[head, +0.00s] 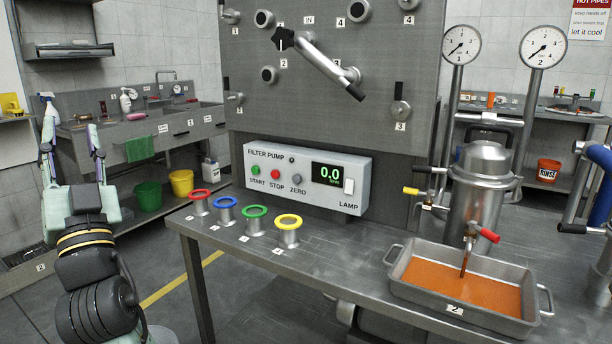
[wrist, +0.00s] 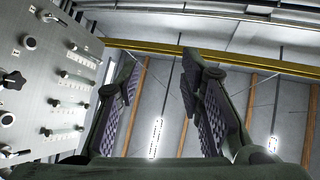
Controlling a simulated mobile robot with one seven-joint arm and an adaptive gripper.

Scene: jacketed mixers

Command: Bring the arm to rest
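My arm stands upright at the left of the head view, with my gripper (head: 70,130) pointing up, clear of the bench. Its two fingers are apart and nothing is between them. In the wrist view my gripper (wrist: 158,70) is also open and empty, with the ceiling behind it. The lower part of my arm is cut off by the picture's bottom edge.
A steel bench (head: 330,265) stands right of my arm, with coloured rings (head: 255,211) along its near left part. A filter pump box (head: 307,176) sits behind them. A tray (head: 398,288) of orange liquid is at right. A sink counter (head: 190,122) is behind.

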